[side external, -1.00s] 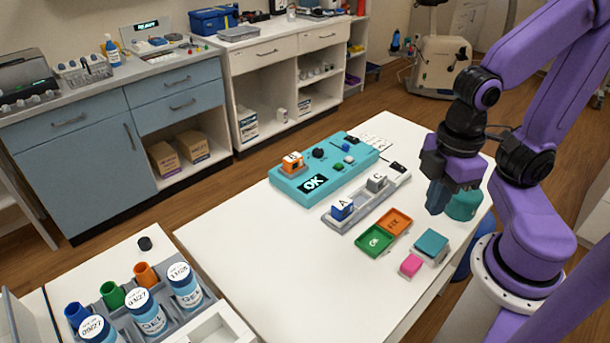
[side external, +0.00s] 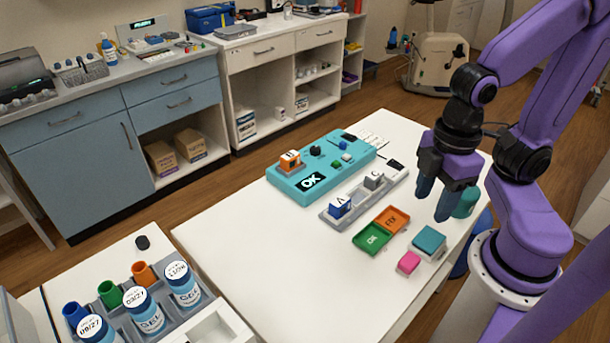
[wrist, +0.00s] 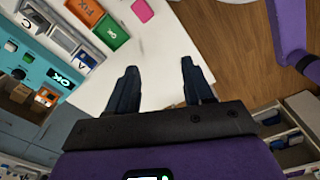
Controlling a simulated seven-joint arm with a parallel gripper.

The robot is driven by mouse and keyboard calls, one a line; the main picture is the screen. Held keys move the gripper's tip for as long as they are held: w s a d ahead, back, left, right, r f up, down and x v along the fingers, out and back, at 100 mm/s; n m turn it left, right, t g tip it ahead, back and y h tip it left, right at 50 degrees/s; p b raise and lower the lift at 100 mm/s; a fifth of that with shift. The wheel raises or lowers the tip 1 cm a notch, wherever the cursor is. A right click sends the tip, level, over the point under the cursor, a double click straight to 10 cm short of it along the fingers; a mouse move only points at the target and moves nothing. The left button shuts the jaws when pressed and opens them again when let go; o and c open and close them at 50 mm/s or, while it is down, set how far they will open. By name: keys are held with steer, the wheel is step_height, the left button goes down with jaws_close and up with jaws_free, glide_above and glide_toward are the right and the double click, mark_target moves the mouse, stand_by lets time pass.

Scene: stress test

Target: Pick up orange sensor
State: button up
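The orange sensor (side external: 290,160) is a small orange block with a white marked face. It sits on the left end of the teal test box (side external: 315,192), beside a dark knob. In the wrist view the sensor (wrist: 46,97) shows at the far left, next to the lit OK display. My gripper (side external: 433,203) is open and empty, with its two dark fingers pointing down above the right side of the table, well right of the sensor. In the wrist view the fingers (wrist: 160,66) stand apart with nothing between them.
A grey rack (side external: 330,215) holds blue A and grey C blocks, between my gripper and the teal box. A green tray (side external: 372,238), an orange tray (side external: 393,219), a teal block (side external: 430,240) and a pink block (side external: 408,263) lie nearer. The table's front left (side external: 270,255) is clear.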

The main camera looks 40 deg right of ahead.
steer(key=shift+o, duration=0.9)
